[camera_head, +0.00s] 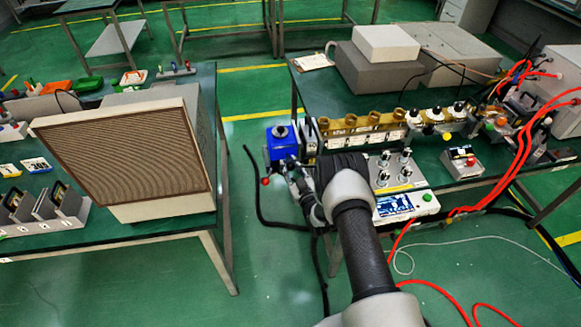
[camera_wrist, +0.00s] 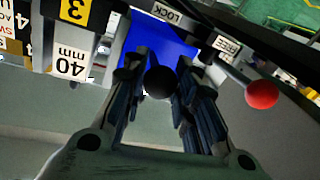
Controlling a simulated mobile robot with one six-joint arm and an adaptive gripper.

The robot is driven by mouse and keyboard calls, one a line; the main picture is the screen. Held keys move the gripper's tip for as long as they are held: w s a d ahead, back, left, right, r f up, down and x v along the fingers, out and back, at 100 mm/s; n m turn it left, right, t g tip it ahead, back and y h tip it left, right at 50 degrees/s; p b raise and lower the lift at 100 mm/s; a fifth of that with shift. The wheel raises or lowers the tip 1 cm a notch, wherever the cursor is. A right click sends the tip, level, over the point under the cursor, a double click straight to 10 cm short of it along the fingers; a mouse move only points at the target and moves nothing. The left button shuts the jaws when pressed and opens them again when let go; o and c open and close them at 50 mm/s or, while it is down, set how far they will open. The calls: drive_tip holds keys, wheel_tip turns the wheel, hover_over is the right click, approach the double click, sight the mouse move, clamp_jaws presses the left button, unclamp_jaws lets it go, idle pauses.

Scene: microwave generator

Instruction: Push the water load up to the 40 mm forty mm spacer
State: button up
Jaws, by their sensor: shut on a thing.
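The blue water load (camera_head: 282,144) sits at the left end of the brass waveguide line, at the near bench's left edge. In the wrist view its blue body (camera_wrist: 172,42) is beyond my fingers. A black ball knob (camera_wrist: 158,80) stands in front of it. My gripper (camera_wrist: 160,88) is shut on this knob; the exact contact is hard to see. In the head view my gripper (camera_head: 300,180) is just below the water load, partly hidden by my arm. The 40 mm spacer, marked "40 mm" (camera_wrist: 72,64), is left of the blue body in the wrist view.
A red-ball lever (camera_wrist: 262,94) lies right of my fingers, near "LOCK" and "FREE" labels. The waveguide line (camera_head: 365,130) runs right from the water load. A control panel (camera_head: 405,205) and red cables (camera_head: 520,150) are farther right. A large grille panel (camera_head: 130,155) stands on the left bench.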

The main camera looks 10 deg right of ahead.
clamp_jaws()
drive_tip(key=d+b, duration=0.1)
drive_tip(key=d, duration=0.2)
drive_tip(key=shift+d, duration=0.2)
drive_tip(key=o, duration=0.7)
unclamp_jaws()
drive_tip(key=shift+o, duration=0.5)
drive_tip(key=s+d, duration=0.2)
drive_tip(key=s, duration=0.9)
drive_tip(key=shift+s+d, duration=0.15)
drive_tip(key=shift+s, duration=0.25)
